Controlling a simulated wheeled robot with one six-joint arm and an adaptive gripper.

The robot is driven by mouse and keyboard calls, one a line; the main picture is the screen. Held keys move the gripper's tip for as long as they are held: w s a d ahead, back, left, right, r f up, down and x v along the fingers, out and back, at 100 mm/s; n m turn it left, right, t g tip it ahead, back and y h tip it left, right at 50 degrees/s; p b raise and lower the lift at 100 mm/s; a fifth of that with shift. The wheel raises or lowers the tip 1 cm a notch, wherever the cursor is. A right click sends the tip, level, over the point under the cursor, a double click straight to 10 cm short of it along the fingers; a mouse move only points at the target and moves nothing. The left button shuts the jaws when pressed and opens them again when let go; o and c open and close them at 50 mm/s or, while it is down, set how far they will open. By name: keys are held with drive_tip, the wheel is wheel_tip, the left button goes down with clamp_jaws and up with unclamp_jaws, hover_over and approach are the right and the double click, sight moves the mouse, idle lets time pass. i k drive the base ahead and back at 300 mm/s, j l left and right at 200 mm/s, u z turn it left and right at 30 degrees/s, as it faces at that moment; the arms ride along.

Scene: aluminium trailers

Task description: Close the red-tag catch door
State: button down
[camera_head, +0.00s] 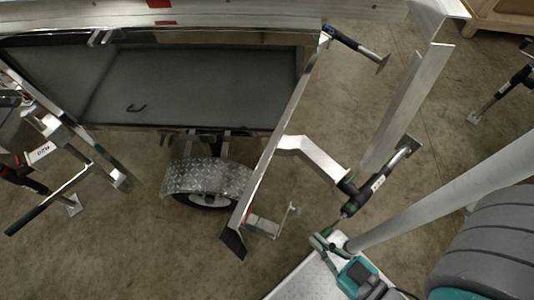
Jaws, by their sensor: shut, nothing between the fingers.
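The trailer compartment is open at the upper left, and its grey inside (200,85) shows. A narrow metal door (272,150), seen nearly edge-on, stands out from the compartment's right side. A small red mark (249,213) and a metal catch bracket (264,226) show near its outer end, so this looks like the red-tag door. My gripper (322,240) looks small and partly hidden among dark green parts at the end of my grey arm. It appears shut and empty, to the right of the door's outer end and apart from it.
Another panel (90,148) stands out on the compartment's left. A diamond-plate fender (208,177) over a wheel lies between the two. A bent metal bracket (312,155) and a labelled jack leg (377,184) stand right of the door. Bare floor (170,255) lies below.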

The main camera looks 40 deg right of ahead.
sight(242, 235)
drive_tip(key=k+l, duration=0.5)
drive_tip(key=k+j+z, duration=0.2)
drive_tip(key=k, duration=0.4)
